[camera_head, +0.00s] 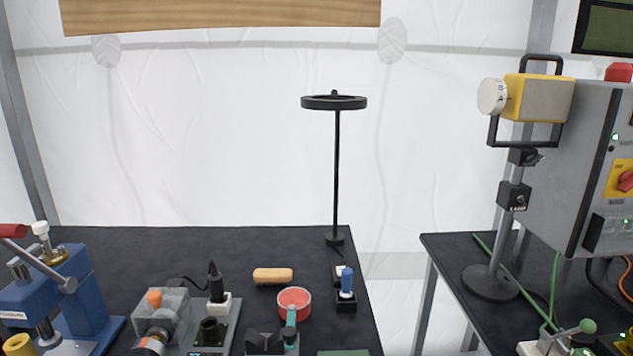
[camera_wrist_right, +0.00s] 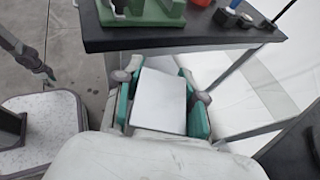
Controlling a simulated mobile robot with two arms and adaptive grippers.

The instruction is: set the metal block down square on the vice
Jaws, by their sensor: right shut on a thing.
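My right gripper (camera_wrist_right: 160,100) shows in the right wrist view with its teal fingers on either side of a pale grey metal block (camera_wrist_right: 160,98). It is shut on the block, which is held in front of the table edge, away from any support. A green body that looks like the vice (camera_wrist_right: 150,14) sits on the dark table, cut by the top edge of that view. In the head view only a green strip (camera_head: 343,353), perhaps its top, shows at the bottom edge. Neither gripper can be made out in the head view; my left gripper is not in view.
A second table (camera_head: 455,270) stands right, across a gap.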

